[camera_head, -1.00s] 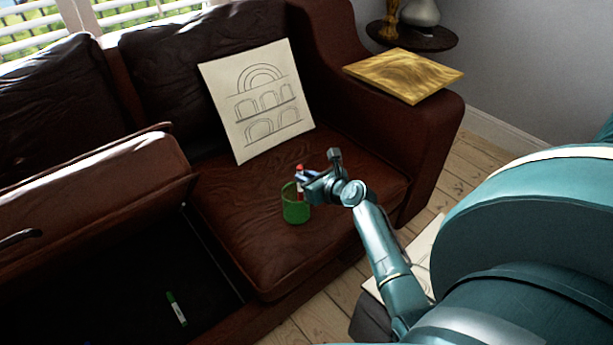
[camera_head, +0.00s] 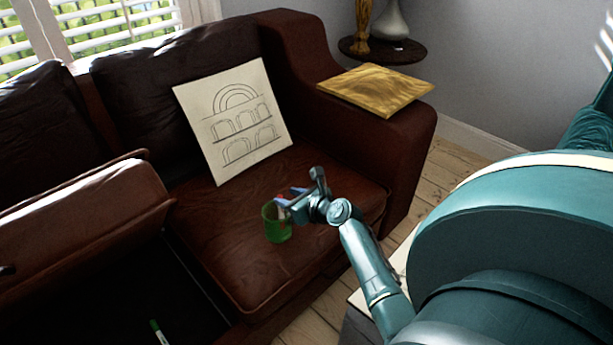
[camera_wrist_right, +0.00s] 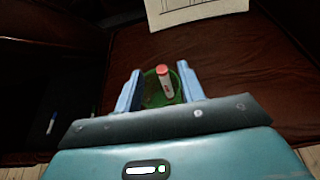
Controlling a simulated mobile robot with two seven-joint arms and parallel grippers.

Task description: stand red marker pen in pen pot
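The red marker pen (camera_head: 282,209) has a white body and a red cap. It stands in the green pen pot (camera_head: 276,233) on the sofa seat, red end up and leaning a little. In the right wrist view the marker (camera_wrist_right: 166,83) shows inside the pot (camera_wrist_right: 151,97), whose lower part is hidden by my gripper. My right gripper (camera_head: 288,202) is at the pot's rim. In the wrist view its two fingers (camera_wrist_right: 159,88) are apart on either side of the marker, with gaps visible, so it is open. My left gripper is not in view.
A drawing on a board (camera_head: 235,120) leans on the sofa back (camera_head: 135,90). A wooden board (camera_head: 376,90) lies on the armrest. A green marker (camera_head: 158,333) lies in the dark open space at lower left. The seat (camera_head: 225,245) around the pot is clear.

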